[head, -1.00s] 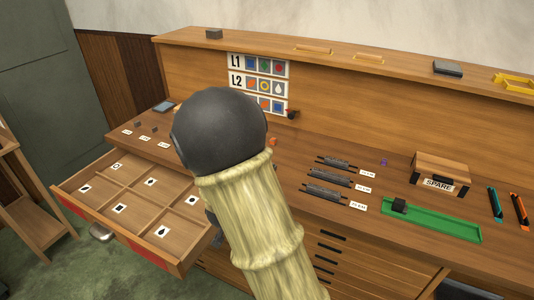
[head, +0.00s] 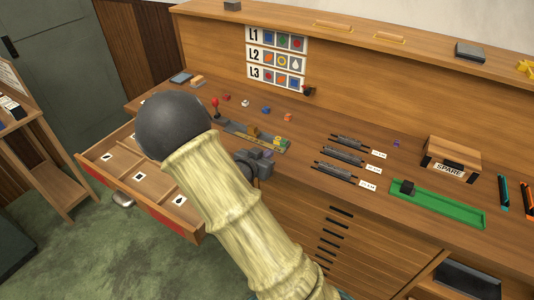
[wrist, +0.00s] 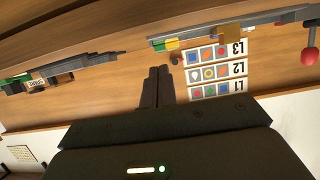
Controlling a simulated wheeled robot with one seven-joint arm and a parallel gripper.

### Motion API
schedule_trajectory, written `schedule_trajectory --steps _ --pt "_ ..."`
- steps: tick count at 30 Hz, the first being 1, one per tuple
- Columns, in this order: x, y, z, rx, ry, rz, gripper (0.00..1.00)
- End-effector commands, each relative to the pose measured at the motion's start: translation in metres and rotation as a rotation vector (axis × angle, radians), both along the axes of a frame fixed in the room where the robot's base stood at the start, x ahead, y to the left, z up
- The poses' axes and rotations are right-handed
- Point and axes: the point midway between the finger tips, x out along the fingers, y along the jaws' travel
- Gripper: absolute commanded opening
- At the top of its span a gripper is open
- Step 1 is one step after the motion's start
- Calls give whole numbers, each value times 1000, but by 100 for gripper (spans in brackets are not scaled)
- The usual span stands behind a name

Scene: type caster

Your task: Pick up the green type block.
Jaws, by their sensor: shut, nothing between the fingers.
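I cannot make out a green type block for certain in either view. Small blocks lie on the bench: a red one (head: 226,97), a white one (head: 245,103), a blue one (head: 265,110) and an orange one (head: 288,117). A purple one (head: 396,143) lies farther right. My gripper (wrist: 158,70) shows in the wrist view with its two fingers together and empty. In the head view my gripper (head: 264,158) is partly hidden by my arm, near the bench's front edge. My arm also hides part of the drawer.
An open compartment drawer (head: 187,222) juts out at left. A caster with a red-knobbed lever (head: 215,104) stands behind my arm. Dark racks (head: 343,155), a green tray (head: 440,205) and a SPARE box (head: 451,156) lie to the right. A chart (head: 275,58) hangs behind.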

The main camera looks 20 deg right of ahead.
Motion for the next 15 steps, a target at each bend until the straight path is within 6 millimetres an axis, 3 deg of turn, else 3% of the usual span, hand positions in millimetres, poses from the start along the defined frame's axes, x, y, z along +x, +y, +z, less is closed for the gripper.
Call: schedule_trajectory --steps 15 --pt "56 -73 1 -1 0 -2 0"
